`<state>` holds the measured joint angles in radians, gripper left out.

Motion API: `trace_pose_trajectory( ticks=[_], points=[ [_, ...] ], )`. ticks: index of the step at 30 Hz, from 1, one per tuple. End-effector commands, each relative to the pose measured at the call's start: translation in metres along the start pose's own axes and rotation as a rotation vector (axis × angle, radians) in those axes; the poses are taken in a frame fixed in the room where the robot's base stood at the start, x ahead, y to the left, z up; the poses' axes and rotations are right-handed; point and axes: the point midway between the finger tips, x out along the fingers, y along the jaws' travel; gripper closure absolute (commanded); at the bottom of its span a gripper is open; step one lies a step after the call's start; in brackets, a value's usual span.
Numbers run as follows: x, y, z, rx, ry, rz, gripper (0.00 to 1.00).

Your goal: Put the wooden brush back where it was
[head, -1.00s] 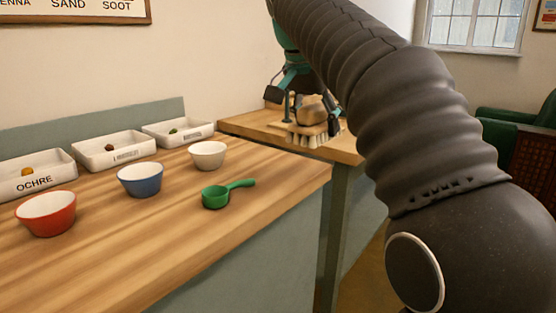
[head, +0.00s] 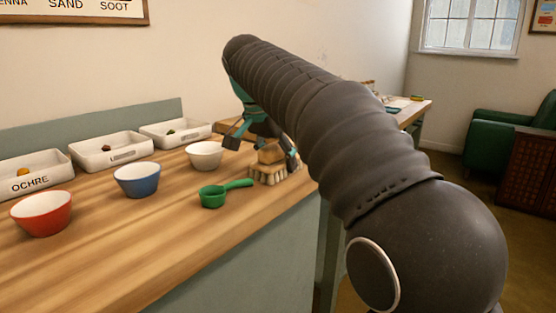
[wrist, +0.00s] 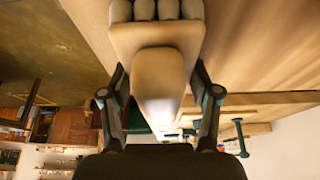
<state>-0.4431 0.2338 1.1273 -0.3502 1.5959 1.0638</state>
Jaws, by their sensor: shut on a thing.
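The wooden brush (head: 271,157) has a block body and pale bristle tufts pointing down. It is at the right end of the wooden table (head: 150,245), right of the white bowl and behind the green scoop. My gripper (head: 262,142) is above it, shut on its wooden grip. In the wrist view the brush (wrist: 158,85) lies between the two fingers (wrist: 160,105), with its bristle tufts at the top edge. The bristles are at or just above the table top; I cannot tell whether they touch.
A green scoop (head: 213,196), a white bowl (head: 205,155), a blue bowl (head: 137,180) and a red bowl (head: 41,213) stand on the table. Labelled white trays (head: 111,151) line the back. Another table (head: 412,112) stands behind my arm. The front of the table is clear.

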Motion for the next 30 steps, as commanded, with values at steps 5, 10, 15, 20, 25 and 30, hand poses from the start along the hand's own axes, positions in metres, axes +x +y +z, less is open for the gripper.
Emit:
trace_pose_trajectory(
  ticks=[5, 10, 15, 20, 25, 30],
  points=[
    [-0.001, 0.000, 0.000, 0.000, 0.000, -0.001, 0.76],
    [0.003, 0.000, 0.001, 0.000, 0.000, 0.000, 0.36],
    [0.002, 0.000, 0.001, 0.000, 0.000, 0.000, 0.13],
    [0.002, 0.000, 0.001, 0.000, 0.000, 0.000, 0.13],
    [-0.003, 0.000, -0.001, 0.000, 0.000, 0.000, 0.13],
    [-0.025, -0.001, -0.001, -0.001, 0.001, -0.002, 0.13]
  ],
)
